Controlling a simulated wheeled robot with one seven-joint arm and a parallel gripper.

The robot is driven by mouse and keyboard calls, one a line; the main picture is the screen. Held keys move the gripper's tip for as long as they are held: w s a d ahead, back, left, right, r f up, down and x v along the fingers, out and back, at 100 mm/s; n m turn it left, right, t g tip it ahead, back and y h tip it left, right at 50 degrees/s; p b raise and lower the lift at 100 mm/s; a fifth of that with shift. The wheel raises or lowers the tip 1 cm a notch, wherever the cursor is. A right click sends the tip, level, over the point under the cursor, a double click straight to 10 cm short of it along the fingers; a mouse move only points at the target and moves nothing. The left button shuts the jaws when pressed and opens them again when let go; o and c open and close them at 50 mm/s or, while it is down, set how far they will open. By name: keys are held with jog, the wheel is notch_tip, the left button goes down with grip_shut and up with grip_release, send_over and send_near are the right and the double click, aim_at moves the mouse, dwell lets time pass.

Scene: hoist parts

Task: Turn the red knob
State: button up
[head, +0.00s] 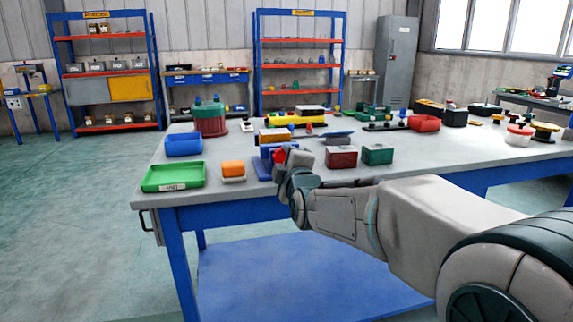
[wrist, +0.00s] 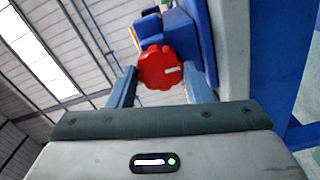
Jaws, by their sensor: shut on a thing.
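The red knob (wrist: 160,68) has a scalloped rim and a pale mark on its face, pointing right in the wrist view. It sits on a blue housing (wrist: 187,35) and also shows in the head view (head: 280,156), partly hidden by my gripper. My gripper (wrist: 162,82) has one finger on each side of the knob and is shut on it. In the head view, my gripper (head: 285,168) reaches the blue housing (head: 264,166) near the front edge of the workbench (head: 215,175).
A green tray (head: 173,177), a blue bin (head: 184,145) and an orange-topped block (head: 233,170) stand left of the housing. A dark red box (head: 341,157) and a green box (head: 378,154) stand to its right. More parts crowd the bench behind.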

jog(key=shift+n, duration=0.4)
jog(key=o, duration=1)
jog(key=shift+p+v, duration=0.9)
jog(key=shift+v, duration=6)
jog(key=shift+r, duration=0.15)
